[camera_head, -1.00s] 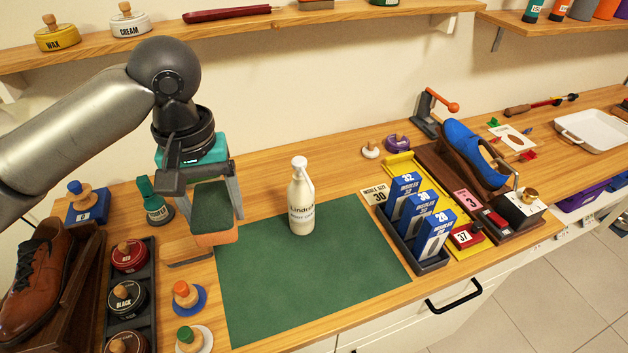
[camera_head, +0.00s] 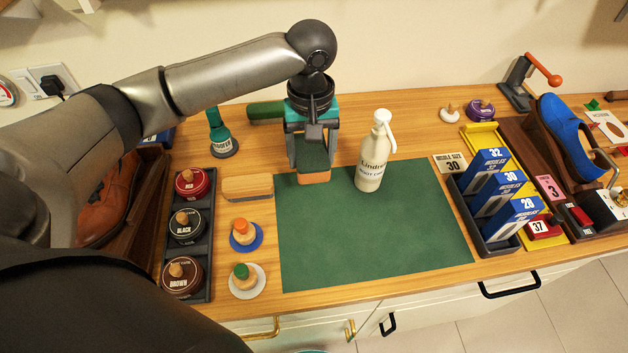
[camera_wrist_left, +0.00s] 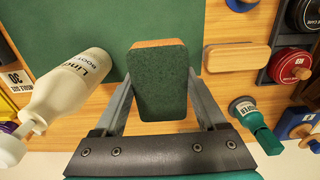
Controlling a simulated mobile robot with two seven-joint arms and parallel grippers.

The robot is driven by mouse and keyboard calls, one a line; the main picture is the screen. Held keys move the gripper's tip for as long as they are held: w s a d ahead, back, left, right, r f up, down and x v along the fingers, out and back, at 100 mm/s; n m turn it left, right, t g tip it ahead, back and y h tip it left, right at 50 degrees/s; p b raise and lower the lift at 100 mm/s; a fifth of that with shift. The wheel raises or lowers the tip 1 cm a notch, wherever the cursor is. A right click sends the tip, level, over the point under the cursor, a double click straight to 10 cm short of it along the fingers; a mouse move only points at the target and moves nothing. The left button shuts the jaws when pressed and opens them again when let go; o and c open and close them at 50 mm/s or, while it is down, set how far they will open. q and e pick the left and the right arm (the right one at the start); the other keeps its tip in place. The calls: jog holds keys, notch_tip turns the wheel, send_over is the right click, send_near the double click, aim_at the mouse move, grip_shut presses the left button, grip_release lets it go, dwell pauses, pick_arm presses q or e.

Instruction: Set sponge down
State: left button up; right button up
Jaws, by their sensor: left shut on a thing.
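The sponge (camera_head: 313,155), a block with a dark green face and an orange-tan body, is held between the fingers of my left gripper (camera_head: 314,168). In the left wrist view the sponge (camera_wrist_left: 160,84) fills the gap between both fingers, green face toward the camera. The gripper is shut on it, at the back left edge of the green mat (camera_head: 370,240). Whether the sponge touches the mat or hangs just above it, I cannot tell. My right gripper is not in view.
Round-knobbed daubers (camera_head: 244,233) and a tin rack (camera_head: 200,262) sit left of the mat. The mat's front is clear.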

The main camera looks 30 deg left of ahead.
aim_at(312, 189)
pick_arm(q)
notch_tip(312, 189, down, 8)
jog(key=shift+r+b, duration=0.15)
jog(key=shift+b, duration=0.75)
jog(key=o, duration=1.2)
jog(key=shift+o, duration=0.2)
